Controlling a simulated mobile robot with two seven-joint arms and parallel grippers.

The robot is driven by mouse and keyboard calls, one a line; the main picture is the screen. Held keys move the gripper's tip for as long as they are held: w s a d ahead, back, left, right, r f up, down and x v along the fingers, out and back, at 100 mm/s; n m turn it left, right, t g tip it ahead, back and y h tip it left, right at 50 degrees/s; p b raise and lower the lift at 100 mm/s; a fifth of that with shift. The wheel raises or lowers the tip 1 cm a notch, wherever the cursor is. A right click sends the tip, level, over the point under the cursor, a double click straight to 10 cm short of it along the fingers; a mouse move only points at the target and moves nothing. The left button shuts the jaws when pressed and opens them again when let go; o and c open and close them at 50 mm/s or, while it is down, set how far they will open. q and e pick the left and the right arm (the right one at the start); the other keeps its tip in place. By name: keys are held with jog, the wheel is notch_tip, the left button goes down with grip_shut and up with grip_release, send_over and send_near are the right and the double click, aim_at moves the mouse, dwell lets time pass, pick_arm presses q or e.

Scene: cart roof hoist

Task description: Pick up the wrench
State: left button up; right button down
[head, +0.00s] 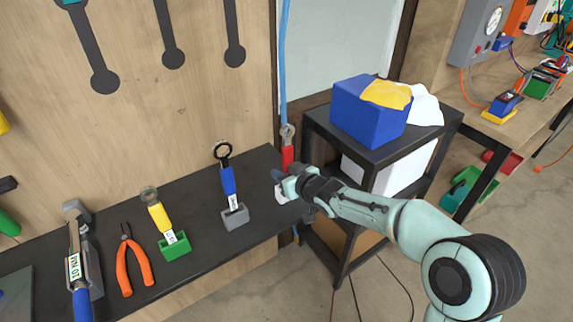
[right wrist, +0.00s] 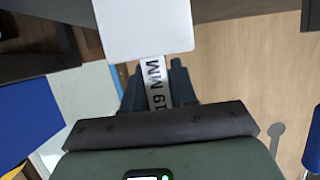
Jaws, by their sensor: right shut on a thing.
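A wrench with a red handle and grey ring end (head: 288,154) stands upright at the right end of the dark shelf. My right gripper (head: 282,178) is at its lower handle, shut on it. In the right wrist view the wrench's white label, reading 19 MM (right wrist: 156,85), lies between the fingers of my right gripper (right wrist: 158,92). A white block (right wrist: 143,28) is at the handle's lower end; it also shows below the gripper in the head view (head: 281,196). I cannot tell whether the handle still sits in the block. My left gripper is out of view.
A blue-handled wrench (head: 229,180) stands in a grey block and a yellow-handled one (head: 158,214) in a green block. Orange pliers (head: 126,262) lie farther left. A black stand with a blue bin (head: 366,114) is close by on the right.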

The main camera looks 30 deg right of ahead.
notch_tip(320, 180, up, 10)
jog(key=p, duration=0.7)
jog(key=shift+f+p, duration=0.1)
jog(key=shift+p, duration=0.2)
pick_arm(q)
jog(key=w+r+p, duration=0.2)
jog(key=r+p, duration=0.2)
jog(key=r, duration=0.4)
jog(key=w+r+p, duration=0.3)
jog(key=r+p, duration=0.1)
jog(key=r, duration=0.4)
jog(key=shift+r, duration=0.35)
pick_arm(e)
notch_tip(320, 180, up, 10)
send_over(289, 147)
jog(key=w, duration=0.3)
jog(key=shift+s, duration=0.15)
